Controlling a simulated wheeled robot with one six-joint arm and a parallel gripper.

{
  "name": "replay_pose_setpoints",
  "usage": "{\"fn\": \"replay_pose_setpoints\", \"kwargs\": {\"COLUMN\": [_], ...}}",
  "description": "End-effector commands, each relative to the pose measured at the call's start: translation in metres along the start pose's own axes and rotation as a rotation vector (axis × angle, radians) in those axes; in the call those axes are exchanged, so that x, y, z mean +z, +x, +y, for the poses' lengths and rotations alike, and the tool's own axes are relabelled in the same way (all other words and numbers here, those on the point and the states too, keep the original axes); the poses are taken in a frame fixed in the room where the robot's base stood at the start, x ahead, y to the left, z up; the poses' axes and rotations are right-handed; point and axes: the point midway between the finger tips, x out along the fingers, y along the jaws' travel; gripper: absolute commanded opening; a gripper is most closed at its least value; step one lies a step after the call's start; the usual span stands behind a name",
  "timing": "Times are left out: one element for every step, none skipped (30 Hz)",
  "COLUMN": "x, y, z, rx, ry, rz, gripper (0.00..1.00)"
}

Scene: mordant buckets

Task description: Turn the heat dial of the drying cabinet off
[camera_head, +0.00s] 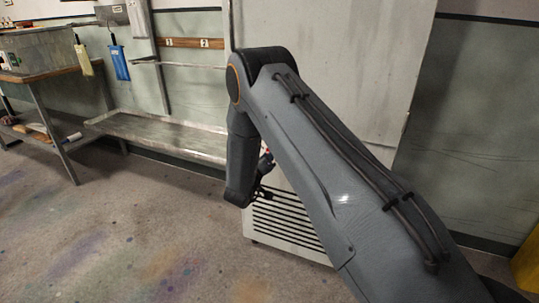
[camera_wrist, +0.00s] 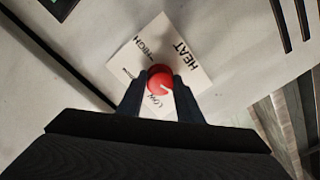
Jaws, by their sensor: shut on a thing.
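The heat dial (camera_wrist: 159,72) is a red round knob with a white pointer mark, seen in the wrist view. It sits on a white label plate (camera_wrist: 192,62) printed HEAT, HIGH and LOW; other print is partly hidden by my gripper. My gripper (camera_wrist: 159,90) is shut on the dial, one finger on each side. The pointer is toward the lower right in the wrist view. The drying cabinet (camera_head: 330,60) is the tall pale cabinet in the head view, with dark vent slots (camera_head: 285,222) low on its front. My arm hides the dial there.
A low metal bench (camera_head: 165,137) stands along the wall left of the cabinet. A workbench (camera_head: 40,73) is at the far left, with blue and cream tags hanging near it. The speckled floor (camera_head: 130,230) in front is clear. A yellow object (camera_head: 527,265) shows at the right edge.

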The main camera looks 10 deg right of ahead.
Motion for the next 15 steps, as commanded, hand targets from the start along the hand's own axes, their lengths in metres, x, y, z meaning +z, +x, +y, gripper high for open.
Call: {"fn": "replay_pose_setpoints", "kwargs": {"x": [0.0005,0.0005,0.0005,0.0005,0.0005,0.0005,0.0006,0.0005,0.0005,0.0005,0.0006,0.0006,0.0005,0.0005,0.0005], "y": [-0.0003,-0.0003,-0.0003,-0.0003,-0.0003,-0.0003,-0.0003,-0.0003,-0.0003,-0.0003,-0.0003,-0.0003,-0.0003,-0.0003,-0.0002], "z": [-0.0011,-0.0011,-0.0011,-0.0011,-0.0011,-0.0010,-0.0010,-0.0010,-0.0010,-0.0010,-0.0010,-0.0009,-0.0009,-0.0007,-0.0006], "rx": [-0.003,-0.003,-0.003,-0.003,-0.003,-0.003,-0.003,-0.003,-0.003,-0.003,-0.003,-0.002,-0.002,-0.002,-0.002], "ry": [-0.004,-0.004,-0.005,-0.005,-0.004,-0.004,-0.004,-0.004,-0.004,-0.004,-0.004,-0.004,-0.004,-0.004,-0.003], "rz": [0.000,0.000,0.000,0.000,0.000,-0.001,-0.001,-0.001,-0.001,-0.001,-0.001,-0.001,-0.001,-0.001,-0.001], "gripper": [0.10,0.10,0.10,0.10,0.10,0.10,0.10,0.10,0.10,0.10,0.36,0.42,0.47,0.51,0.51]}}
